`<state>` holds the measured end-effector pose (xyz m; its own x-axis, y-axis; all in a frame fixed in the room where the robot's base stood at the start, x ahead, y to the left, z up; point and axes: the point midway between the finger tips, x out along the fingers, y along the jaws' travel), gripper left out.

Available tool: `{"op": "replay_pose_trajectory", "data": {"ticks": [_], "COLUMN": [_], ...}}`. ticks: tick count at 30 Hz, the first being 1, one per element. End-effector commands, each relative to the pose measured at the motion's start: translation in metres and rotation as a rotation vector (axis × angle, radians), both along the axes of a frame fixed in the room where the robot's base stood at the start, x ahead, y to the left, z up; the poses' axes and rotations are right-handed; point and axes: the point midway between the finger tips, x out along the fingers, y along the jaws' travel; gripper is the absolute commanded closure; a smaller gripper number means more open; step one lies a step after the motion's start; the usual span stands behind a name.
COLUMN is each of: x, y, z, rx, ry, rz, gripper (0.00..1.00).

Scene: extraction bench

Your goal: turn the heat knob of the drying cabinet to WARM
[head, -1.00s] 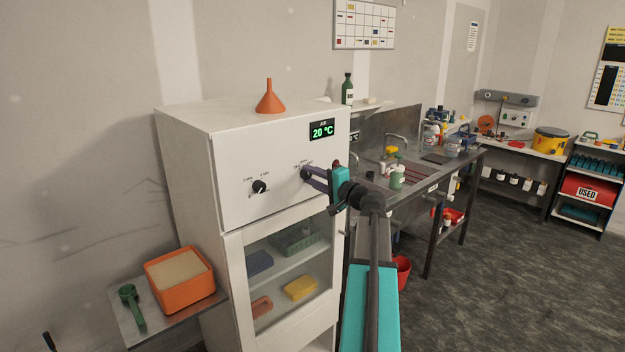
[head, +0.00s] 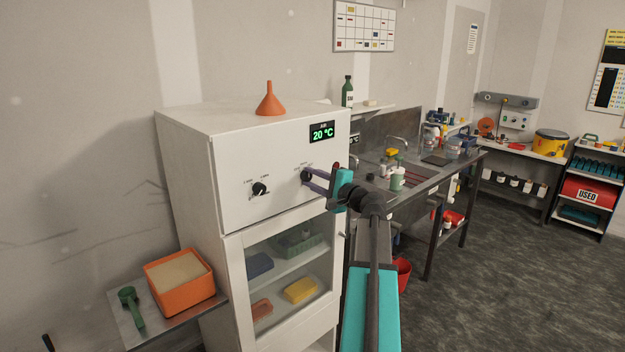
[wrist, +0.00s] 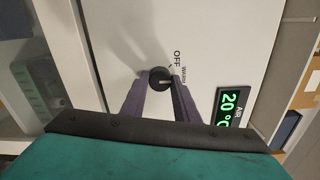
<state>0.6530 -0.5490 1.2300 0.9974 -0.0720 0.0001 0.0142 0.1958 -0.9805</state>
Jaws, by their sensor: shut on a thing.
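The white drying cabinet (head: 188,180) stands at the left, its display (head: 322,131) reading 20 °C. Its heat knob (wrist: 160,76) is small, round and black, with OFF and WARM printed beside it in the wrist view. A light line shows on the knob's face, roughly towards the WARM side, but its exact setting is too small to tell. My gripper (wrist: 160,86) is shut on this knob, one purple finger on each side. In the head view, my gripper (head: 309,178) reaches the panel from the right and its fingers partly cover the knob's labels.
A second black knob (head: 259,188) sits left on the panel. The glass door (head: 285,265) below is shut. An orange funnel (head: 270,100) stands on top. An orange tub (head: 180,283) and green scoop (head: 131,306) rest on a side shelf. A sink bench (head: 420,180) stands right.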

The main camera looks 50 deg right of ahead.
Motion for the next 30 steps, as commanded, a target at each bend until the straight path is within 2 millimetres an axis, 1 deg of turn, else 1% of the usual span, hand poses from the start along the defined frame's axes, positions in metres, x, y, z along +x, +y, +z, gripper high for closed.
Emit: {"op": "replay_pose_trajectory", "data": {"ticks": [1,4,14,19,23,30], "x": [0.000,0.000,-0.001,-0.008,-0.020,-0.056], "y": [0.000,0.000,0.000,0.001,0.002,0.005], "z": [0.000,0.000,0.000,-0.001,-0.002,-0.003], "rx": [0.000,0.000,-0.001,-0.002,-0.003,-0.002], "ry": [0.001,0.001,0.000,0.000,0.000,0.000], "rz": [0.001,0.001,0.000,-0.001,-0.002,-0.002], "gripper": [0.71,0.54,0.54,0.54,0.54,0.54]}}
